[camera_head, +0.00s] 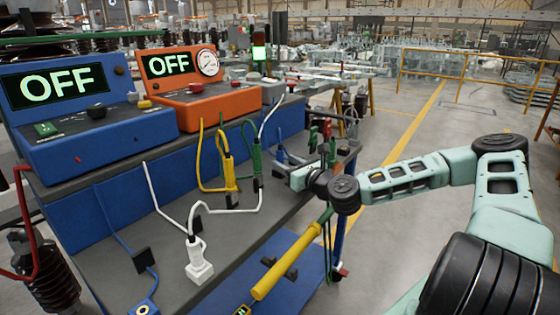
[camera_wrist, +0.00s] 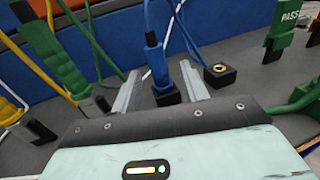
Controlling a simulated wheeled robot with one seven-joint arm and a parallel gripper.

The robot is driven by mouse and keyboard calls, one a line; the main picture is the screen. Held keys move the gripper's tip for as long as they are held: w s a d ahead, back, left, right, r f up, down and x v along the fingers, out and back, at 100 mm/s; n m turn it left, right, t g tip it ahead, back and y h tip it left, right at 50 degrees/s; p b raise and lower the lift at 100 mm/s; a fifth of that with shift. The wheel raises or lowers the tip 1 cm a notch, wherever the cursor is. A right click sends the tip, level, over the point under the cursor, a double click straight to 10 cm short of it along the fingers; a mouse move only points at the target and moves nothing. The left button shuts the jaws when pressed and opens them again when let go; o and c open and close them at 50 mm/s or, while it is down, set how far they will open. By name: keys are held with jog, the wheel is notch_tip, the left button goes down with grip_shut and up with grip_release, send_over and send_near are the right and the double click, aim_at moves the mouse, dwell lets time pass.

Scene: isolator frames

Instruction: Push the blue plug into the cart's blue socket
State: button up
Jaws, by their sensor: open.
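A blue plug (camera_wrist: 151,52) with a blue cable stands upright on a small black block (camera_wrist: 167,95) in the wrist view. My gripper (camera_wrist: 160,84) is open, with one finger on each side of the plug's lower end; I cannot tell whether either finger touches it. In the head view my gripper (camera_head: 296,179) is over the right end of the grey cart top (camera_head: 225,240). A blue-ringed piece (camera_head: 145,307), perhaps the blue socket, is cut off at the bottom edge of the head view.
A black block with a gold ring (camera_wrist: 219,74) stands right of the plug. A white plug (camera_head: 198,262) and yellow plug (camera_head: 230,180) stand on the cart. Blue (camera_head: 90,120) and orange (camera_head: 180,90) boxes reading OFF line the back.

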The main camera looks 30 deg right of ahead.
aim_at(282, 161)
jog(key=w, duration=0.3)
jog(key=shift+w+a, duration=0.2)
jog(key=shift+w, duration=0.05)
grip_shut()
notch_tip(282, 161, up, 10)
jog(key=shift+p, duration=0.85)
jog(key=shift+s, duration=0.1)
